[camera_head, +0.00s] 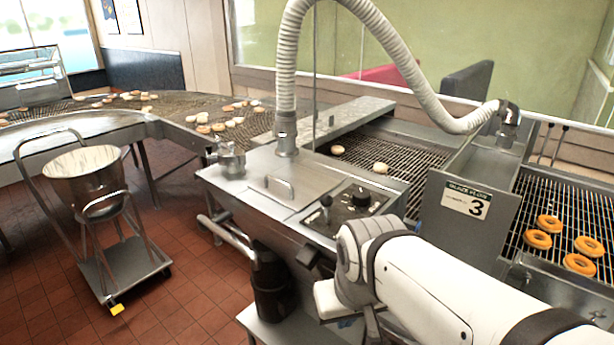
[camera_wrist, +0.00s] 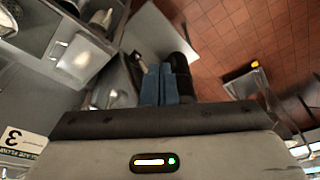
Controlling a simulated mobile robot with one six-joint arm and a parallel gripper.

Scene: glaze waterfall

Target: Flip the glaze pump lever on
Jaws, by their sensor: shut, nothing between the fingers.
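The glaze pump lever (camera_head: 326,202) is a short stick with a dark knob, standing up from the dark control panel (camera_head: 345,214) on top of the steel glaze machine. A black round dial (camera_head: 361,195) is beside it on the right. My gripper shows in the wrist view as two blue fingers (camera_wrist: 159,72), shut together with nothing between them. In the head view my white arm comes in from the lower right, and its wrist is in front of the machine, lower in the picture than the lever. The fingers are mostly hidden there. I cannot clearly make out the lever in the wrist view.
A ribbed hose (camera_head: 287,60) arches over the machine. A sign plate marked 3 (camera_head: 466,201) stands right of the panel. Orange doughnuts (camera_head: 537,239) lie on the right conveyor. A bucket (camera_head: 84,182) stands on a cart at left.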

